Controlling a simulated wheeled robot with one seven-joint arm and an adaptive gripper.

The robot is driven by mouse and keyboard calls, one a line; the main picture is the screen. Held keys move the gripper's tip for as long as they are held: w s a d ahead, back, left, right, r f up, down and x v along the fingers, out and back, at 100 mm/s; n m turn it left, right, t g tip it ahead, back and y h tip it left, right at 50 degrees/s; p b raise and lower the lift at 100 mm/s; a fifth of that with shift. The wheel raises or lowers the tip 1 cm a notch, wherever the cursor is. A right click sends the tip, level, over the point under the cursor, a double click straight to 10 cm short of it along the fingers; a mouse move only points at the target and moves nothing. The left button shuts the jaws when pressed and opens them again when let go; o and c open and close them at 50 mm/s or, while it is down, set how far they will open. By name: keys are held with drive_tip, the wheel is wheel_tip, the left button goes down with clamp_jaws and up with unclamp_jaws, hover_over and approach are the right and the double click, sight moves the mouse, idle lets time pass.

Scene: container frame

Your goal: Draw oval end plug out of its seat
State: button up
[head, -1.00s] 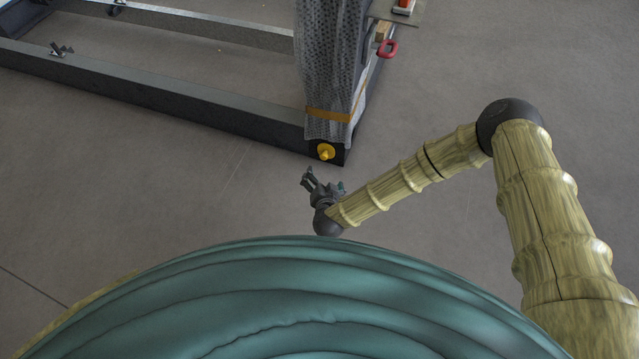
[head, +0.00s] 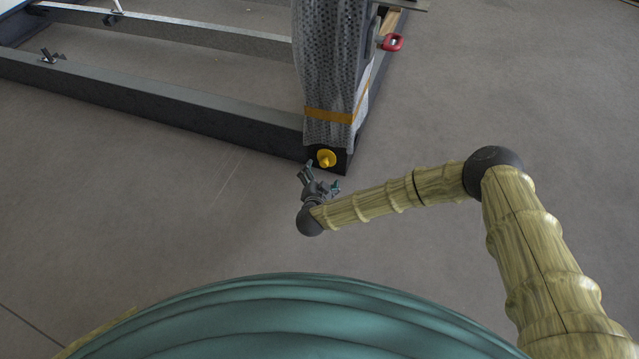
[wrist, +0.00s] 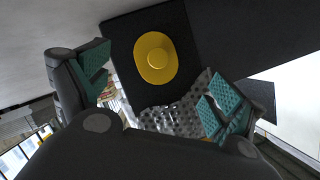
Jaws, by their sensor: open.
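The oval end plug (head: 326,158) is yellow with a round raised knob. It sits in the dark end face of the frame's corner, at the foot of the wrapped post. In the wrist view the plug (wrist: 155,58) shows face-on, beyond and between my fingers. My gripper (head: 320,179) is open and empty, just in front of the plug and apart from it. In the wrist view its teal-padded fingertips (wrist: 158,98) are spread wide to either side.
The dark frame beam (head: 160,107) runs left from the corner. The post (head: 330,60) is wrapped in bubble film with an orange strap (head: 330,115). A red shackle (head: 393,42) hangs at its right. The grey floor (head: 180,220) in front is clear.

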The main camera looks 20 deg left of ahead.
sight(324, 165)
drive_tip(key=b+x, duration=0.1)
drive_tip(key=x, duration=0.2)
drive_tip(key=b+x, duration=0.2)
drive_tip(key=x, duration=0.1)
drive_tip(key=shift+f, duration=0.25)
drive_tip(key=shift+b+x, duration=0.3)
drive_tip(key=shift+x, duration=0.5)
drive_tip(key=shift+r, duration=0.15)
drive_tip(key=c, duration=1.1)
drive_tip(key=shift+o, duration=0.9)
drive_tip(key=shift+w, duration=0.1)
drive_tip(key=shift+c, duration=0.9)
drive_tip(key=shift+w+d, duration=0.1)
drive_tip(key=shift+d, duration=0.05)
